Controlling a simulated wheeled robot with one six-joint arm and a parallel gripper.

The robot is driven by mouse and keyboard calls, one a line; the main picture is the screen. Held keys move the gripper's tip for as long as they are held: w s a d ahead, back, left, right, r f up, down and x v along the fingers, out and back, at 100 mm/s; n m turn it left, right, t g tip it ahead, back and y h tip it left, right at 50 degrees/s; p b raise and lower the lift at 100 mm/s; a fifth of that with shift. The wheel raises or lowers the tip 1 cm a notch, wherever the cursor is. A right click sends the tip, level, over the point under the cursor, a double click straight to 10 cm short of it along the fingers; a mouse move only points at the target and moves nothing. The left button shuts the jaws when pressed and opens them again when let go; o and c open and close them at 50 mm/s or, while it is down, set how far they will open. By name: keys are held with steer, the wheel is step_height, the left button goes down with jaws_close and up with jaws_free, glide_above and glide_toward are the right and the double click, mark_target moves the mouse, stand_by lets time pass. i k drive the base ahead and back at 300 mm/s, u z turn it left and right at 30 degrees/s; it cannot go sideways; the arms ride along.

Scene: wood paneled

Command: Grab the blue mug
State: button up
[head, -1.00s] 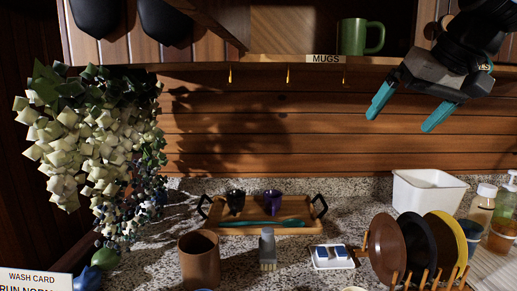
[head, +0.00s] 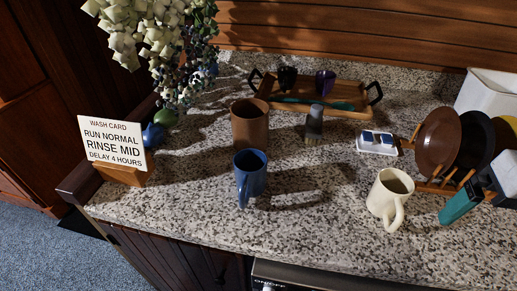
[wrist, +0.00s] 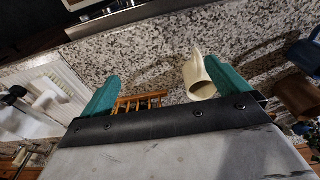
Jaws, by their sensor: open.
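The blue mug (head: 251,175) stands upright on the speckled counter, left of the middle in the head view, its handle toward the front. In the wrist view it shows partly at the right edge (wrist: 302,51). My gripper (head: 478,192) is at the right edge of the head view, only partly visible, well to the right of the blue mug. In the wrist view my gripper (wrist: 163,72) has its teal fingers wide apart with nothing held between them. A cream mug (head: 388,198) stands between the gripper and the blue mug; in the wrist view (wrist: 198,82) it appears near the right finger.
A brown canister (head: 250,127) stands just behind the blue mug. A grey brush (head: 314,124), a wooden tray (head: 340,108) and a sponge dish (head: 377,143) lie behind. A plate rack (head: 440,187) is at right, a wash card sign (head: 113,145) at left. The front counter is clear.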

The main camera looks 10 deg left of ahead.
mark_target(250, 165)
steer(key=u, duration=0.05)
steer(key=k, duration=0.5)
steer(key=z, duration=1.55)
steer(key=k, duration=0.7)
steer(key=u, duration=1.1)
steer(key=i, duration=0.5)
steer(key=z, duration=0.05)
